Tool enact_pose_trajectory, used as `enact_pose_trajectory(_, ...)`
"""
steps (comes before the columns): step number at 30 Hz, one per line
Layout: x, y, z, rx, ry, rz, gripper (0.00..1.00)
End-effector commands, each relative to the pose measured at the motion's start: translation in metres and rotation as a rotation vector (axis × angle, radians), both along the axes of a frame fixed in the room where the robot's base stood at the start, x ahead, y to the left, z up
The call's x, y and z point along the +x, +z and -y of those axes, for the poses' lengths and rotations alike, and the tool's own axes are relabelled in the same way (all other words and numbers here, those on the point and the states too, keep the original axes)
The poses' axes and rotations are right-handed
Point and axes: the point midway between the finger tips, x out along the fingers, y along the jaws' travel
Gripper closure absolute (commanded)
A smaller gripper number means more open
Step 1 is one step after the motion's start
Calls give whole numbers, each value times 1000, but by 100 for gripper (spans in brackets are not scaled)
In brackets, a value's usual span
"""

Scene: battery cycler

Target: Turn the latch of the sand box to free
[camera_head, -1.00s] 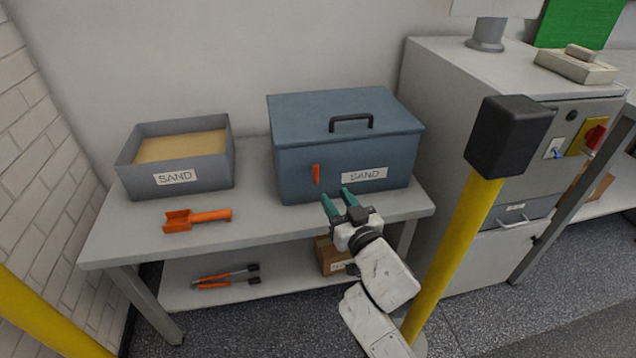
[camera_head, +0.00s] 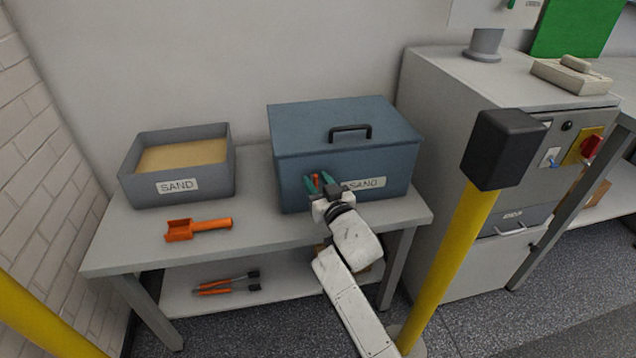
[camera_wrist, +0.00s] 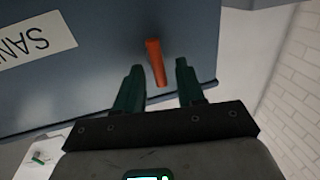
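The sand box (camera_head: 345,140) is a closed blue-grey box with a black lid handle and a SAND label, on the table. Its latch (camera_wrist: 155,62) is a small orange bar on the front face, close to upright and slightly tilted in the wrist view. My gripper (camera_head: 319,182) is open at the box front. In the wrist view the gripper (camera_wrist: 157,82) has one finger on each side of the latch's lower end, with gaps visible; contact is not seen.
An open grey sand tray (camera_head: 228,170) and an orange scoop (camera_head: 198,229) are on the table (camera_head: 130,232) to the left. A yellow post (camera_head: 445,260) with a black head stands right of my arm, before a grey cabinet (camera_head: 425,110).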

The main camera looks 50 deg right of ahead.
Motion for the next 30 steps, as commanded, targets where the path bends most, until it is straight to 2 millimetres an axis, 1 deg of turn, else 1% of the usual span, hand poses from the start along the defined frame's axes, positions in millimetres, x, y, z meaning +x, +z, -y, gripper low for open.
enact_pose_trajectory(2, 0, 0, 0, 0, 0, 0, 62)
enact_pose_trajectory(3, 0, 0, 0, 0, 0, 0, 63)
enact_pose_trajectory(12, 0, 0, 0, 0, 0, -1, 92)
enact_pose_trajectory(15, 0, 0, -1, 0, 1, 0, 100)
enact_pose_trajectory(23, 0, 0, -2, -8, 3, -5, 100)
enact_pose_trajectory(30, 1, 2, -4, -74, 5, -52, 100)
